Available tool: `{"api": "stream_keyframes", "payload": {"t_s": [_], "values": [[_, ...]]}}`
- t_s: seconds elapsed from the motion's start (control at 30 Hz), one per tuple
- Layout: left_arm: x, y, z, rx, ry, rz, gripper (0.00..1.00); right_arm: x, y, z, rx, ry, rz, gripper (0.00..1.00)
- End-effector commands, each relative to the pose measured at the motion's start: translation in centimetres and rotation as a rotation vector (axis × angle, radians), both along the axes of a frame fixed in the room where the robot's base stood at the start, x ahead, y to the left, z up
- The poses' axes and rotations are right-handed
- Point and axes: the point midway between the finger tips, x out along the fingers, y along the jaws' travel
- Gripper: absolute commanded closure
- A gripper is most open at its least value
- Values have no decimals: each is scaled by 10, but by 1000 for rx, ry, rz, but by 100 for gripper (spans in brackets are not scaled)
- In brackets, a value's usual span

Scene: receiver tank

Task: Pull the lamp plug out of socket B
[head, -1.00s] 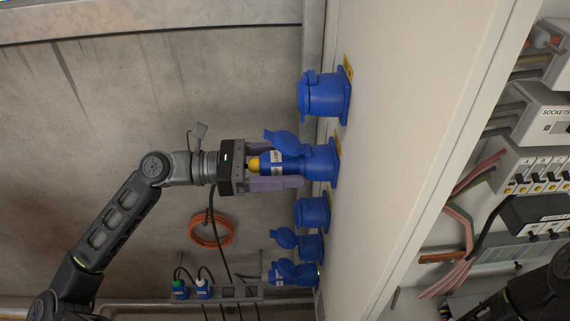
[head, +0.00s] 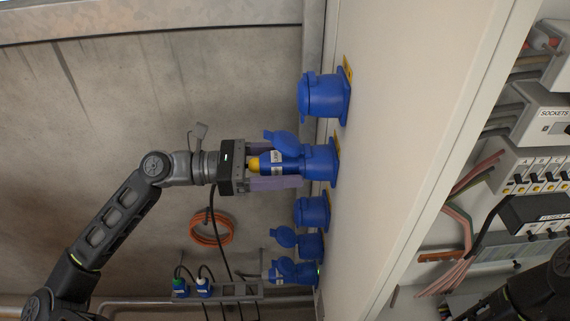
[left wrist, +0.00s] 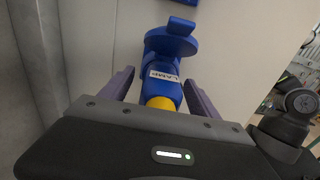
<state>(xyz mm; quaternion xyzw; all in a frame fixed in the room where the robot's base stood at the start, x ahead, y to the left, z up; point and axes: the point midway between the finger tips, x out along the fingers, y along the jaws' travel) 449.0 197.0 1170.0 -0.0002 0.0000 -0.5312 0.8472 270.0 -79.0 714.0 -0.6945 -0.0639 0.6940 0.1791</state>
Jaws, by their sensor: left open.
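The lamp plug (head: 273,162) is blue with a yellow cable end and a white label. It sits in a blue socket (head: 322,162) on the pale panel, with the socket's round lid (head: 281,141) swung open beside it. In the left wrist view the lamp plug (left wrist: 163,83) shows its label "LAMP". My left gripper (head: 290,172) is open, its purple fingers on both sides of the plug. In the left wrist view, gaps show between the fingers and the plug. The letter of this socket is not readable. My right gripper is not in view.
Other blue sockets (head: 322,97) line the panel (head: 420,110) above and below. The lowest holds another plug (head: 285,271). A grey rail with plugs (head: 232,291) and a coiled orange cable (head: 211,230) are on the left wall. An open breaker cabinet (head: 540,170) is at right.

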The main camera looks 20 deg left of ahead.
Motion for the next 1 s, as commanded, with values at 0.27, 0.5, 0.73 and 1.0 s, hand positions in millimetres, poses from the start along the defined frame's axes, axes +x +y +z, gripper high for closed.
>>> {"api": "stream_keyframes", "payload": {"t_s": [0.27, 0.5, 0.73, 1.0], "values": [[0, 0, 1, 1, 2, 0, 29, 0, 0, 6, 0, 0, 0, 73], [0, 0, 0, 0, 1, 0, 29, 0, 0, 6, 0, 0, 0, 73], [0, 0, 0, 0, 0, 0, 41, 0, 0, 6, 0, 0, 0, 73], [0, 0, 0, 0, 0, 1, 63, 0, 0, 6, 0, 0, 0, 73]]}}
